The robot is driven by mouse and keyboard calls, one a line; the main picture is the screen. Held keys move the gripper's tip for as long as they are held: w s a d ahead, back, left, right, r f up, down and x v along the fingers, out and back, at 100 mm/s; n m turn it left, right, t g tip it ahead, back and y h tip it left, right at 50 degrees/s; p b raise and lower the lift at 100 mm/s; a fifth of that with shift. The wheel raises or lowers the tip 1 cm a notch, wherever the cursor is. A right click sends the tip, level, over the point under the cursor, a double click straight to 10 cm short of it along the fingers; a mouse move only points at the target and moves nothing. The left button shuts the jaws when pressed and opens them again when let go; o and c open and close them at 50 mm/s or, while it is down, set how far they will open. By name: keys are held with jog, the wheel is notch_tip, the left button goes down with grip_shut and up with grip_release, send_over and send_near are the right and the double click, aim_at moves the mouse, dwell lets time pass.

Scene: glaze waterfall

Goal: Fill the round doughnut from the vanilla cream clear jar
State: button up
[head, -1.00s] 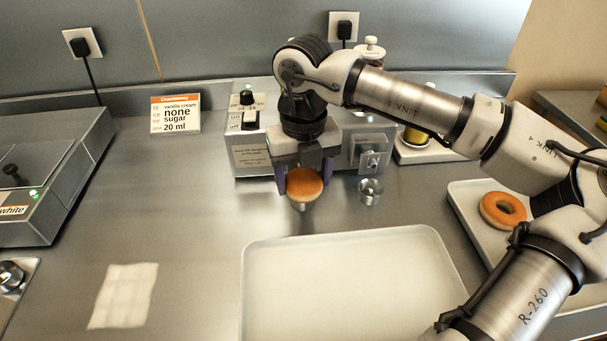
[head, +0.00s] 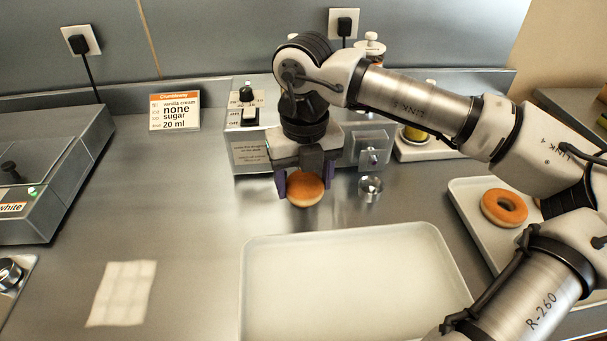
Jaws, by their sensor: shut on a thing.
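The round doughnut (head: 305,190), golden with a pale band, is held between the purple-tipped fingers of my gripper (head: 304,187). My gripper is shut on it, in front of the filling machine (head: 249,155). The doughnut is near a small metal cup or fitting (head: 371,187), which stands to its right. The machine has a knob and a switch on top. Its upper right part is mostly hidden behind my arm. A jar with yellow content (head: 415,134) stands behind my arm at the right; I cannot tell whether it is the vanilla cream.
An empty pale tray (head: 345,238) lies in front of the gripper. An order card (head: 175,112) reads vanilla cream, none, sugar, 20 ml. A metal machine (head: 50,180) stands at left.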

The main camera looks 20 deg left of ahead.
jog(key=shift+s+d+b, duration=0.15)
jog(key=shift+s+d, duration=0.1)
jog(key=shift+s, duration=0.3)
jog(key=shift+s+d+b, duration=0.15)
jog(key=shift+s+d, duration=0.1)
jog(key=shift+s, duration=0.3)
jog(key=shift+s+d+r+p, duration=0.1)
jog(key=shift+s+r+p, duration=0.2)
jog(key=shift+r, duration=0.3)
jog(key=shift+s+d+r+p, duration=0.1)
jog(key=shift+s+r+p, duration=0.15)
jog(key=shift+r, duration=0.35)
jog(key=shift+s+d+r+p, duration=0.1)
jog(key=shift+s+r+p, duration=0.1)
jog(key=shift+r+p, duration=0.3)
jog(key=shift+s+d+r, duration=0.1)
jog(key=shift+s+r, duration=0.1)
jog(key=shift+r, duration=0.15)
